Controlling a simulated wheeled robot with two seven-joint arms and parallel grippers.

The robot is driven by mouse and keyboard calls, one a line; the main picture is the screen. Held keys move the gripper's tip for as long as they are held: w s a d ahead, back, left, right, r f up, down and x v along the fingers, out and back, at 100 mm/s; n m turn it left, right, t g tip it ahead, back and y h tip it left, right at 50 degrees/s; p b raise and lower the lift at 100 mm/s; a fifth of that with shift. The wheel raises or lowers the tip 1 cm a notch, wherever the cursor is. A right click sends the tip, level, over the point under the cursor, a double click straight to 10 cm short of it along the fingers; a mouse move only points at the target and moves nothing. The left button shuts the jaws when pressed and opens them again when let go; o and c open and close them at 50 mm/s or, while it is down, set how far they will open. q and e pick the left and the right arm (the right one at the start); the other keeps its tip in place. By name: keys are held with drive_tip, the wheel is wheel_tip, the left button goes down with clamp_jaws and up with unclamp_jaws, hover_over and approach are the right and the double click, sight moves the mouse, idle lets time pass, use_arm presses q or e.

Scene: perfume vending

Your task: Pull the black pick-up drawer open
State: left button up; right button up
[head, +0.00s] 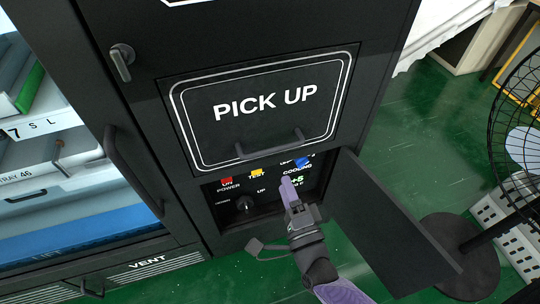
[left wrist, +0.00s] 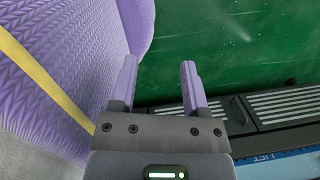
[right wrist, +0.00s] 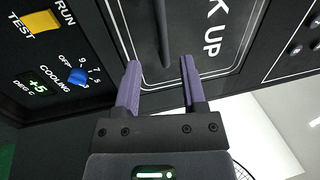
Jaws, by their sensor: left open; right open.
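The black pick-up drawer (head: 262,105), lettered PICK UP inside a white outline, is in the middle of the head view and looks shut. Its black bar handle (head: 270,146) runs along the lower part of its front. In the right wrist view the handle (right wrist: 163,35) stands just ahead of the fingertips, not between them. My right gripper (head: 290,190) is open and empty, below the handle in front of the control panel; its two fingers (right wrist: 160,85) show apart. My left gripper (left wrist: 157,85) is open and empty, over the green floor, out of the head view.
Below the drawer is a control panel with a red switch (head: 227,182), a yellow switch (head: 256,173) and a blue knob (head: 303,161). An open panel door (head: 385,225) juts out to the right of my right gripper. A black fan (head: 470,240) stands farther right.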

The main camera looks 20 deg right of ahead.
sight(272, 148)
drive_tip(key=w, duration=0.3)
drive_tip(key=w+r+b, duration=0.1)
drive_tip(key=w, duration=0.2)
drive_tip(key=w+b, duration=0.1)
drive_tip(key=w, duration=0.2)
drive_tip(key=shift+w+a+r, duration=0.1)
drive_tip(key=shift+w+r, duration=0.15)
drive_tip(key=shift+r, duration=0.15)
clamp_jaws()
idle(0.8)
